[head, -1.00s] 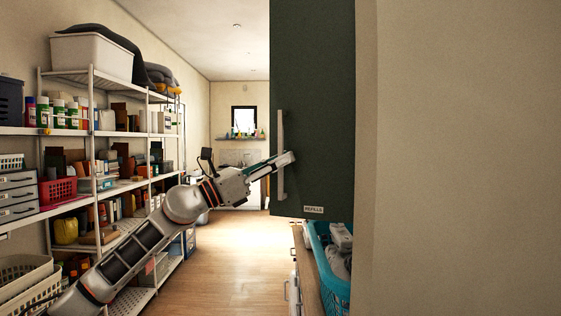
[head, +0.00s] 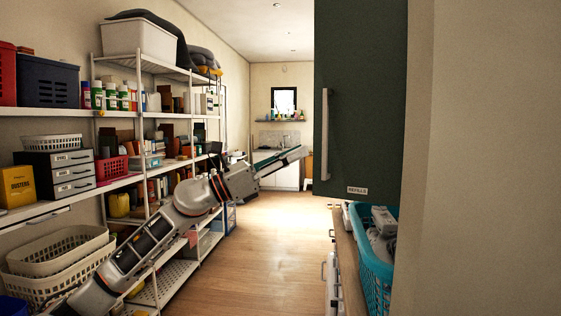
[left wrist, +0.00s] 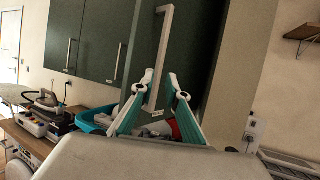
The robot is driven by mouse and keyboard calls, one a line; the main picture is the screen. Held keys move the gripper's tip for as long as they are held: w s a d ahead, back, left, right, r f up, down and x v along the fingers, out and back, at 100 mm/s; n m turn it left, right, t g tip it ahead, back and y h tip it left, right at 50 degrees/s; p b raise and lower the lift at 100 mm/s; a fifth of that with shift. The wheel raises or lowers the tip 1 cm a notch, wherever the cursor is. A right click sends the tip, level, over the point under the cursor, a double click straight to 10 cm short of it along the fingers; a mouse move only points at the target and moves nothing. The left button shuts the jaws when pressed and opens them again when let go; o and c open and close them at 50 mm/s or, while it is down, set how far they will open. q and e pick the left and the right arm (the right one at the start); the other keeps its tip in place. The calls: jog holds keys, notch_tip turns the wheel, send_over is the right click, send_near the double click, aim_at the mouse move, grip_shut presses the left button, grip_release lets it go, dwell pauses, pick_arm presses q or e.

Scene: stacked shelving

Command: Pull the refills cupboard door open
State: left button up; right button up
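The dark green refills cupboard door (head: 365,95) hangs at the right of the head view, with a small label reading REFILLS at its lower edge. Its long pale vertical handle (head: 325,135) is near the door's left edge. My left gripper (head: 300,155) is just left of the handle in the head view, apart from it in the picture. In the left wrist view, my left gripper (left wrist: 162,80) has its two teal fingers spread, and the handle (left wrist: 158,60) shows in the space between and beyond them. I cannot tell whether they touch. My right gripper is not visible.
A teal basket (head: 373,268) stands on the counter below the door. Stacked shelving (head: 145,150) with bins and bottles lines the left wall. The wood floor (head: 270,240) between is clear. A wall (head: 490,150) closes off the right side.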

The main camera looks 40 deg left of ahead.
pick_arm(q)
jog(key=shift+v, duration=1.8)
